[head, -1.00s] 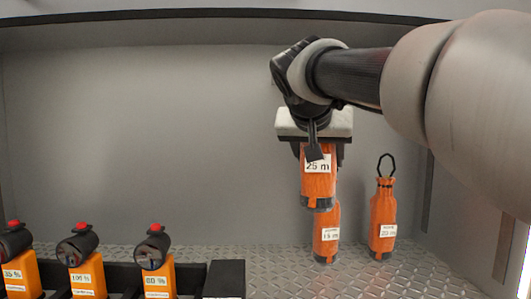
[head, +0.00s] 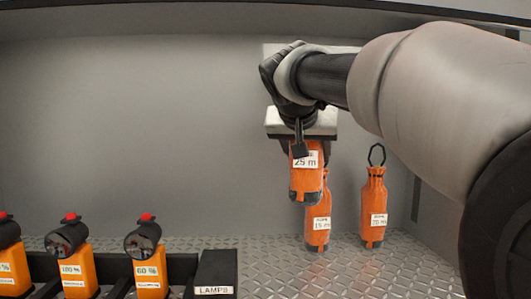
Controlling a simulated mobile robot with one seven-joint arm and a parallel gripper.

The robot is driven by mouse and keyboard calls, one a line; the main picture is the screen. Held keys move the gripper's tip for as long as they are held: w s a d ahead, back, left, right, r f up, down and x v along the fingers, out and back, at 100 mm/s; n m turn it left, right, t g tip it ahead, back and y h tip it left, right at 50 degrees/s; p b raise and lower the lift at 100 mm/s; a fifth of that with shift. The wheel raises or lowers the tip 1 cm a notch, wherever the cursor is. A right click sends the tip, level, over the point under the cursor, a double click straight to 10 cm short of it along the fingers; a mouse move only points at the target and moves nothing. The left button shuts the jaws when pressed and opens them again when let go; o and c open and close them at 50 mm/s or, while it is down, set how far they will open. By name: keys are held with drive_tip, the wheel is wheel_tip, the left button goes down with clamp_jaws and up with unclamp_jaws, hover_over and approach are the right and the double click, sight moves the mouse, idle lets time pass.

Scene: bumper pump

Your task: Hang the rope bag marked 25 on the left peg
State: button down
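An orange rope bag marked 25 m (head: 306,180) hangs upright below my gripper (head: 302,148), clear of the metal floor. The gripper's fingers are around its top, and the black gripper parts partly hide the bag's upper end and loop. Behind and below it stands another orange rope bag (head: 318,228), with a label that seems to read 15 m. A third rope bag (head: 373,210), its label seeming to read 20 m, stands at the right with its black loop upright. No pegs can be made out; my arm covers part of the back wall.
Orange lamps with red tops (head: 147,265) stand in a black rack at the lower left, beside a black box marked LAMPS (head: 214,275). The grey back wall (head: 140,130) is bare at the left. The diamond-plate floor (head: 340,275) is clear in front of the bags.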

drive_tip(key=shift+r, duration=0.1)
idle(0.3)
drive_tip(key=c, duration=0.6)
unclamp_jaws()
drive_tip(key=shift+f, duration=0.2)
drive_tip(key=v, duration=1.8)
drive_tip(key=s+d+f+n+g+y, duration=0.1)
drive_tip(key=s+f, duration=0.4)
drive_tip(key=f, duration=0.7)
drive_tip(key=s+d+f+n+g+y, duration=0.1)
drive_tip(key=s+f, duration=0.4)
drive_tip(key=f, duration=0.8)
drive_tip(key=s+d+f+n+g+y, duration=0.2)
drive_tip(key=s+f, duration=0.4)
drive_tip(key=f, duration=0.6)
drive_tip(key=shift+d+f+g, duration=0.15)
drive_tip(key=shift+d+g, duration=0.1)
drive_tip(key=shift+g, duration=0.15)
